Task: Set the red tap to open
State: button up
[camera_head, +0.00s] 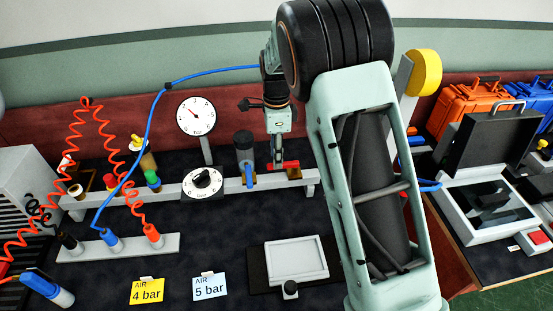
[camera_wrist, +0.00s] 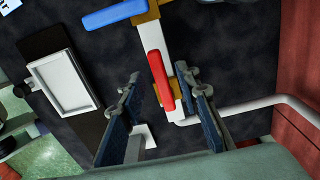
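The red tap (camera_wrist: 160,80) is a red lever on a brass valve body on the white pipe (camera_wrist: 153,35). In the wrist view its lever lies roughly along the pipe. My gripper (camera_wrist: 158,82) is open, with one blue-padded finger on each side of the lever and a gap to both. In the head view the red tap (camera_head: 290,166) shows just below my gripper (camera_head: 276,150), which partly hides it. Whether the fingers reach down to lever height is unclear.
A blue tap (camera_head: 249,177) sits left of the red one, its lever across the pipe. A dial gauge (camera_head: 197,115), a black knob (camera_head: 203,181) and a grey-framed tray (camera_head: 297,260) stand nearby. A blue hose (camera_head: 150,115) loops on the left. My arm hides the pipe's right side.

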notch_tip(320, 180, up, 10)
dwell(0.3)
jog(key=shift+s+f, duration=0.15)
